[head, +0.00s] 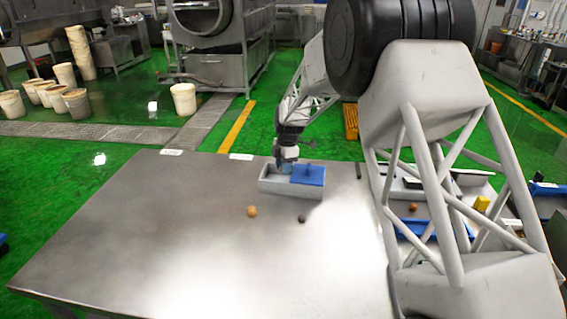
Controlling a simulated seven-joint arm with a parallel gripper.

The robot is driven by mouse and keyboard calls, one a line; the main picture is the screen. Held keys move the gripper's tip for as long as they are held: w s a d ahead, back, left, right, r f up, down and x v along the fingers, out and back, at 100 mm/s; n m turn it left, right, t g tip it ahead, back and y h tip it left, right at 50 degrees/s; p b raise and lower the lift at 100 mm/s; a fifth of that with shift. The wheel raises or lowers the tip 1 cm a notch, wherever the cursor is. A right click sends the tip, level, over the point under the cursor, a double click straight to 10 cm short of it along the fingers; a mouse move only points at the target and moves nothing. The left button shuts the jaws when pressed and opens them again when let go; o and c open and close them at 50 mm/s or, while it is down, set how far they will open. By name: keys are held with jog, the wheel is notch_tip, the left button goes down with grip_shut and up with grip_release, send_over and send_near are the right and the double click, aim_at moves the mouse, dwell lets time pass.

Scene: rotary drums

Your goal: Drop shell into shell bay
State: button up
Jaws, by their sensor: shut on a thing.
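My gripper (286,169) points down at the far edge of the table, at the left, uncovered part of a grey box (276,186). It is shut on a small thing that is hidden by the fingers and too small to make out. A blue panel (308,176) covers the right part of the box, close beside my gripper. I cannot tell which object is the shell or which compartment is the shell bay. An orange-brown round object (252,211) and a small dark round object (302,219) lie on the table in front of the box.
The metal table (190,235) is clear to the left and front. Right of it, partly behind my arm, are grey and blue trays with a brown round object (413,207) and a yellow block (482,204). White buckets (183,98) stand on the green floor.

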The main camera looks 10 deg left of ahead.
jog(key=shift+f, duration=0.1)
jog(key=o, duration=1)
jog(key=shift+c, duration=0.2)
jog(key=shift+w+d+r, duration=0.1)
jog(key=shift+d+r, duration=0.05)
jog(key=shift+r, duration=1.15)
jog(key=shift+w+d+r, duration=0.1)
jog(key=shift+r, duration=1.2)
jog(key=shift+w+d+r, duration=0.1)
jog(key=shift+d+r, duration=0.05)
jog(key=shift+r, duration=1.15)
